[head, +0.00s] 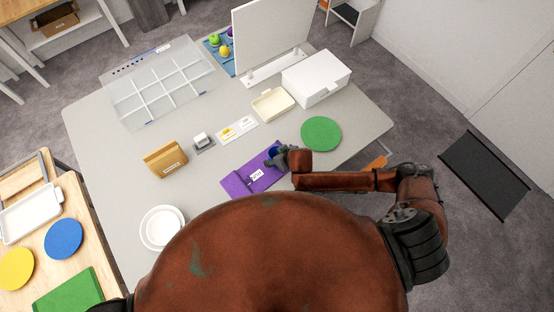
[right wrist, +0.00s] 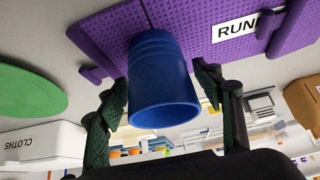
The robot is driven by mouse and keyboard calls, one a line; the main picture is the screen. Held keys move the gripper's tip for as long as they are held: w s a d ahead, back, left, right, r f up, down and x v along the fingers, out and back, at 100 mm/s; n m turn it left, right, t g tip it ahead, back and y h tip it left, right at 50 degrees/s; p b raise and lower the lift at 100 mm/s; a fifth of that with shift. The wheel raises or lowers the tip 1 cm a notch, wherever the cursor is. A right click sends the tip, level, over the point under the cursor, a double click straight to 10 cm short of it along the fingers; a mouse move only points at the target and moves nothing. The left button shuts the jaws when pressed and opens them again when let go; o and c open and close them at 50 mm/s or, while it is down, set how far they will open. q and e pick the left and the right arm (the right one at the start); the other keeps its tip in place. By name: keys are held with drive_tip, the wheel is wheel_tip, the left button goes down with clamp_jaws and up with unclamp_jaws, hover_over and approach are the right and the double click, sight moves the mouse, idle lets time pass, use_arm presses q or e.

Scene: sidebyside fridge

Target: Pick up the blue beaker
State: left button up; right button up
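The blue beaker (right wrist: 163,85) stands on the purple mat (right wrist: 90,35), which carries a label starting "RUN". In the right wrist view, which looks upside down, my right gripper (right wrist: 159,76) has one finger on each side of the beaker. Narrow gaps seem to show between the fingers and the beaker wall. In the head view, my right gripper (head: 281,157) reaches in from the right over the purple mat (head: 238,184) and partly hides the blue beaker (head: 271,152). My left gripper is not in view.
A green disc (head: 321,134) and a white box (head: 316,78) are near the right gripper. A tan box (head: 166,159), white bowl (head: 162,228) and clear divided tray (head: 160,85) stand to the left. Bare grey tabletop (head: 205,185) lies left of the mat.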

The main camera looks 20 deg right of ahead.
drive_tip(key=c, duration=1)
drive_tip(key=shift+o, duration=0.2)
drive_tip(key=shift+r, duration=0.15)
